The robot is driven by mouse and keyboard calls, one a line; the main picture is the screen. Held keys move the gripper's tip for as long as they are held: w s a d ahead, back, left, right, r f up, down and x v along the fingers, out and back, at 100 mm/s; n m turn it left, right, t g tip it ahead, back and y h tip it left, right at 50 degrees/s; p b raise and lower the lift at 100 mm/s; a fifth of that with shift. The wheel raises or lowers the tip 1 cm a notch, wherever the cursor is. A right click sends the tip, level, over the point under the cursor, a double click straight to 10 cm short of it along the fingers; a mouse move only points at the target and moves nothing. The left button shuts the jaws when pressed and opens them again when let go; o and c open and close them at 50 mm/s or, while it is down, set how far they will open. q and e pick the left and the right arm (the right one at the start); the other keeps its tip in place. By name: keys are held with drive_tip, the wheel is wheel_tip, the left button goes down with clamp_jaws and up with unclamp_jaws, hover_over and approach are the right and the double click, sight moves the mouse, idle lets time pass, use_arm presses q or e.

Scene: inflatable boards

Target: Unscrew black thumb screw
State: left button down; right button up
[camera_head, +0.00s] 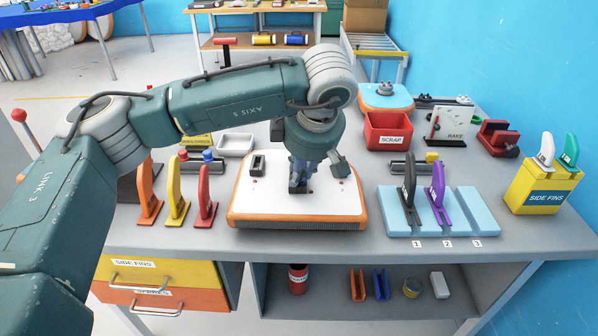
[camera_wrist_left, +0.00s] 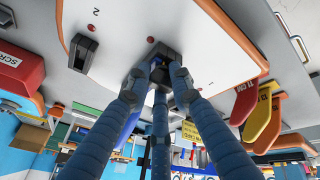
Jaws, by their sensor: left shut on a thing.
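The white board with an orange rim (camera_head: 245,200) lies on the grey bench in the middle of the head view; its pale face fills the top of the left wrist view (camera_wrist_left: 215,40). My left gripper (camera_head: 298,188) points down onto the board, its fingers (camera_wrist_left: 160,72) closed together at a dark fin box (camera_wrist_left: 168,52). The black thumb screw is mostly hidden between the fingertips, so its turn and height cannot be told. My right gripper is out of view.
Orange (camera_head: 148,192), yellow (camera_head: 177,192) and red (camera_head: 205,195) fins stand left of the board. A light blue rack (camera_head: 468,205) holds black and purple fins at right. A red scrap bin (camera_head: 388,131) and a yellow side-fins box (camera_head: 541,188) stand behind and far right.

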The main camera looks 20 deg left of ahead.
use_arm(q)
drive_tip(key=n+g+y, duration=0.1)
drive_tip(key=n, duration=0.2)
drive_tip(key=shift+w+n, duration=0.1)
drive_tip(key=shift+n, duration=0.2)
drive_tip(key=shift+w+d+r+n+g+p, duration=0.1)
drive_tip(key=shift+n+g+p, duration=0.35)
drive_tip(key=shift+n, duration=0.55)
drive_tip(key=shift+n+g+y, duration=0.25)
drive_tip(key=shift+n+y, duration=0.05)
drive_tip(key=shift+n, duration=0.4)
drive_tip(key=shift+w+n+g+p, duration=0.1)
drive_tip(key=shift+n+g+p, duration=0.2)
drive_tip(key=shift+n+p, duration=0.5)
drive_tip(key=shift+n+g, duration=0.4)
drive_tip(key=shift+n, duration=0.5)
